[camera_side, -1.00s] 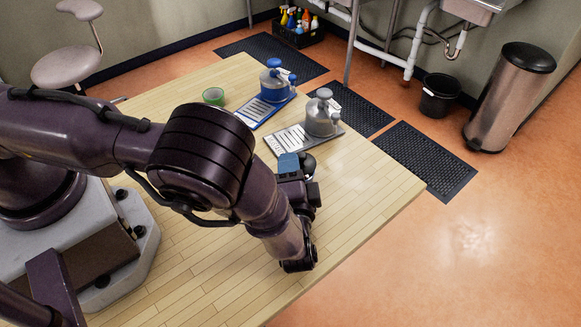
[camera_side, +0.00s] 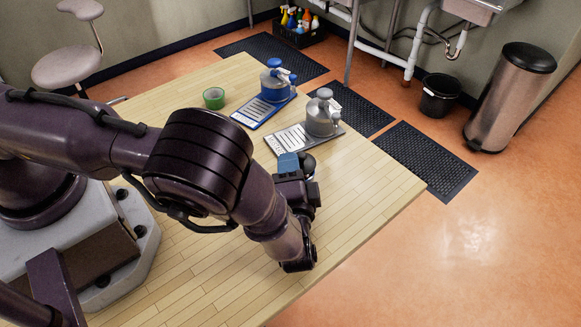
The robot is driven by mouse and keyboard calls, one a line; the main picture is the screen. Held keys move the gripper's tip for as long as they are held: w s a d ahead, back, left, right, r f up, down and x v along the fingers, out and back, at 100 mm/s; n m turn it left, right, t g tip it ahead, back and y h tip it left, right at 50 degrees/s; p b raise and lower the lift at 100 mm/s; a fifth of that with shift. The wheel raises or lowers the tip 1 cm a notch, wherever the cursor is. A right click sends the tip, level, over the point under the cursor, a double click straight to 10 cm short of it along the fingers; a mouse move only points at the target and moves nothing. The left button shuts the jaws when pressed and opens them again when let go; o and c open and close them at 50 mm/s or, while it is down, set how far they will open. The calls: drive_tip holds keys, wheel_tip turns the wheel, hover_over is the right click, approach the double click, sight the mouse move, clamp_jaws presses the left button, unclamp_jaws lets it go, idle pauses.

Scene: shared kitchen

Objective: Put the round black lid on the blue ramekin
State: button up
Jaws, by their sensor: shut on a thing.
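My gripper (camera_side: 302,172) is low over the near right part of the table, seen from behind, with my wrist in front of it. Its fingertips are mostly hidden. A dark rounded thing (camera_side: 309,161) shows just past the gripper, and it looks like the round black lid held in the jaws. A small blue block-like shape (camera_side: 288,162) sits at the gripper's left side.
A grey device (camera_side: 322,118) stands on a grey tray (camera_side: 283,141) just beyond my gripper. A blue device (camera_side: 274,84) stands on a blue tray (camera_side: 246,116) farther back. A green ring-shaped thing (camera_side: 213,98) is left of them. The wooden table (camera_side: 375,190) is bare at right.

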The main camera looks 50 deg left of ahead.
drive_tip(key=shift+s+f, duration=0.15)
drive_tip(key=shift+f, duration=0.05)
drive_tip(key=shift+r, duration=0.65)
idle(0.3)
drive_tip(key=shift+f, duration=0.6)
drive_tip(key=shift+f, duration=0.25)
drive_tip(key=shift+r, duration=0.1)
idle(0.3)
drive_tip(key=shift+r, duration=0.75)
